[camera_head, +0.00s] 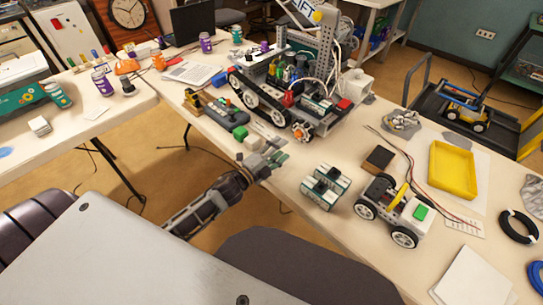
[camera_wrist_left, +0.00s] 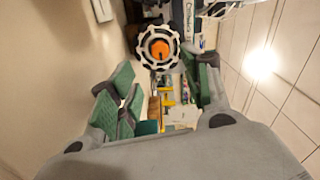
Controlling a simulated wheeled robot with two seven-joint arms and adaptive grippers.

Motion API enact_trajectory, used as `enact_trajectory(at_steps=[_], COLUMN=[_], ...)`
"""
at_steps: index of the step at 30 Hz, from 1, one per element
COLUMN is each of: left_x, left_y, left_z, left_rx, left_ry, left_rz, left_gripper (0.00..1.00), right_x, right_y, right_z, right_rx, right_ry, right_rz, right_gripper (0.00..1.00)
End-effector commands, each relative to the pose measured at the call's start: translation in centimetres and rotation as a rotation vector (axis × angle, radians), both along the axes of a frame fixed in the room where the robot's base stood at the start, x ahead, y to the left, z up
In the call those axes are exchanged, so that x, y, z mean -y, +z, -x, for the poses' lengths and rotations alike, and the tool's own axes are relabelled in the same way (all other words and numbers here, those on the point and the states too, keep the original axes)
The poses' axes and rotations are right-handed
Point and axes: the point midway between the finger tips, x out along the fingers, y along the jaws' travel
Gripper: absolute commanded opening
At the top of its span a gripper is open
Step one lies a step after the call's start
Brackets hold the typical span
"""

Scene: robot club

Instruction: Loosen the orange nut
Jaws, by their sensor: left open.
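The orange nut (camera_head: 298,134) shows small in the head view, at the middle of a black-and-white toothed wheel (camera_head: 304,131) at the near corner of the large tracked robot (camera_head: 290,75). In the left wrist view the orange nut (camera_wrist_left: 160,48) faces the camera, with the toothed wheel (camera_wrist_left: 145,56) around it. My left gripper (camera_head: 276,160) is open in front of the wheel, apart from it in the head view. In the left wrist view its green-padded fingers (camera_wrist_left: 168,85) stand wide apart, with nothing held between them. My right gripper does not show.
A green-and-white block model (camera_head: 325,186) and a wheeled cart (camera_head: 395,210) stand on the table right of my left gripper. A yellow tray (camera_head: 453,170) lies farther right. A green-topped device (camera_head: 228,112) and small blocks lie to the left near the table edge.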

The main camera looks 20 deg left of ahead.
Motion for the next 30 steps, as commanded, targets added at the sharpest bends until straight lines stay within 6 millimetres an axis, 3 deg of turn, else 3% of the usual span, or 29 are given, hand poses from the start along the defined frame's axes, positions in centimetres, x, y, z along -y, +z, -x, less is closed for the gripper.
enact_trajectory(at_steps=[15, 30], left_x=[-1.1, -1.2], left_y=[0.0, 0.0], left_z=[3.1, 3.4], left_rx=[-0.001, 0.000], left_ry=[0.001, 0.001], left_rz=[0.000, 0.000], left_gripper=[0.48, 0.48], right_x=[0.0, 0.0], right_y=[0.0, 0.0], right_z=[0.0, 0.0], right_rx=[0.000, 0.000], right_ry=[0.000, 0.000], right_rz=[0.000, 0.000], right_gripper=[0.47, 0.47])
